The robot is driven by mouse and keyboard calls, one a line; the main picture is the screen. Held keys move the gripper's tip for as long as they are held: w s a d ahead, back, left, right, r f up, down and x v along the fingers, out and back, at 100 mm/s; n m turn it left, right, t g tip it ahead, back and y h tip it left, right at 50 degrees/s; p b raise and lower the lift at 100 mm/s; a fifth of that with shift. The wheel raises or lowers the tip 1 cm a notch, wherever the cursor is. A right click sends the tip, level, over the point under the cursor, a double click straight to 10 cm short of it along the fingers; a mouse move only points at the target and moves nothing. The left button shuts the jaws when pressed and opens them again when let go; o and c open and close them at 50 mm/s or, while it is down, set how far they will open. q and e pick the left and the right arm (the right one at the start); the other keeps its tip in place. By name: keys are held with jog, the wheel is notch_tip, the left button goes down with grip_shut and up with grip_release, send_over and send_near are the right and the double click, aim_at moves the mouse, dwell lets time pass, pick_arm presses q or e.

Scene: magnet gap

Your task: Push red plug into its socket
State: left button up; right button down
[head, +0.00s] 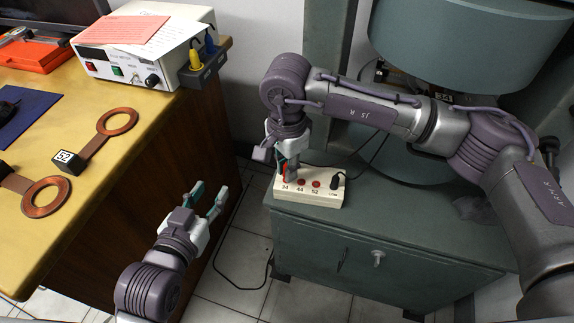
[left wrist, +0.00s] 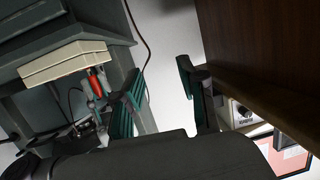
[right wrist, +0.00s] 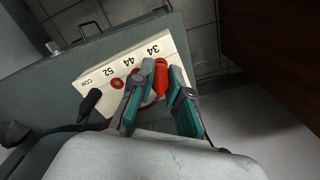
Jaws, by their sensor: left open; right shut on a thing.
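The red plug (head: 284,172) is held in my right gripper (head: 289,163) at the left end of the white socket box (head: 323,199), by the label 34. In the right wrist view the red plug (right wrist: 160,76) stands between the green-padded fingers, over the 34 position. The fingers and plug hide that socket, so I cannot tell how deep the tip sits. Red sockets 44 (head: 301,181) and 52 (head: 316,184) show beside it, empty. My left gripper (head: 210,191) is open and empty, in the air between the table and the cabinet.
A black plug (head: 336,180) with a cable sits at COM. The box stands on a green cabinet (head: 400,230) below a large round magnet (head: 470,45). The wooden table (head: 110,150) at left bears copper coils (head: 117,122) and a meter (head: 150,50). Floor between is clear except for a cable.

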pick_arm(q)
jog(key=shift+r, duration=0.15)
pick_arm(e)
jog(key=shift+f, duration=0.1)
jog(key=shift+f+b, duration=0.35)
jog(key=shift+f, duration=0.05)
jog(key=c, duration=1.1)
grip_release()
pick_arm(q)
jog(key=r, duration=0.1)
jog(key=r+t, duration=0.1)
jog(key=w+r+t, duration=0.1)
jog(key=shift+d+h, duration=0.4)
pick_arm(e)
jog(key=shift+o, duration=0.2)
pick_arm(q)
jog(key=shift+f, duration=0.1)
pick_arm(e)
notch_tip(320, 180, up, 12)
pick_arm(q)
jog(key=shift+s, duration=0.1)
